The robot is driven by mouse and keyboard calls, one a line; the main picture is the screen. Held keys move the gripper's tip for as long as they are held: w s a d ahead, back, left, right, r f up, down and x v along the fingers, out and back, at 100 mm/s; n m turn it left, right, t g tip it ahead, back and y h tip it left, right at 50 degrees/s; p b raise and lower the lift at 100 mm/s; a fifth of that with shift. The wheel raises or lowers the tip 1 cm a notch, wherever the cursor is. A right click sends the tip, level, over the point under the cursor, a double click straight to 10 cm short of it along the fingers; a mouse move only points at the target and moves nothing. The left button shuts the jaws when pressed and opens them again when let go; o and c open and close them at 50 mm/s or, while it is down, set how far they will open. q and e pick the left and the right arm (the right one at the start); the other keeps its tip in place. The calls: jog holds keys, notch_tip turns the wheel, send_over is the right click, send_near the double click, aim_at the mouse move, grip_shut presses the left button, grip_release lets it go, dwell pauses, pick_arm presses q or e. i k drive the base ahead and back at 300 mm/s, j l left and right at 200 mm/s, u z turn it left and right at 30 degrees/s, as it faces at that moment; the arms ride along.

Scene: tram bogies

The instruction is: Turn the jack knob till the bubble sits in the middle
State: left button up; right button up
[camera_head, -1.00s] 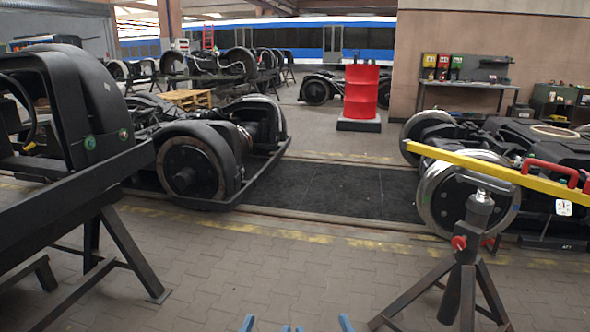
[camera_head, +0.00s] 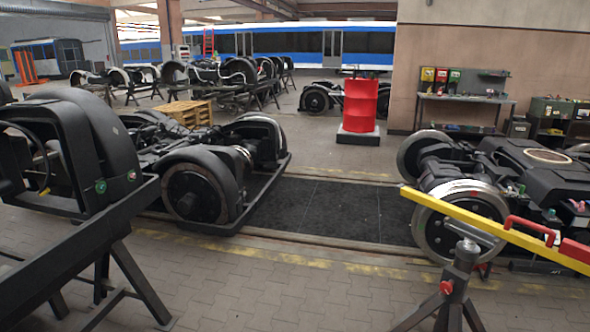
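The jack (camera_head: 458,290) is a dark tripod stand at the lower right, its legs cut off by the bottom edge. Its red knob (camera_head: 446,287) sticks out on the left side of the post. A yellow beam (camera_head: 470,221) with a red handle (camera_head: 530,229) slopes down to the right behind the jack's head and in front of a wheel. I cannot tell whether the jack touches the beam. The bubble is not visible in this view. Neither of my grippers is in view.
A bogie (camera_head: 530,170) with a steel wheel (camera_head: 462,222) stands behind the beam. Another bogie (camera_head: 215,185) and a dark trestle (camera_head: 110,240) are at left. A red drum (camera_head: 360,106) stands farther back. The paved floor (camera_head: 270,285) in the middle foreground is clear.

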aim_at(445, 286)
jog(key=z, duration=1.3)
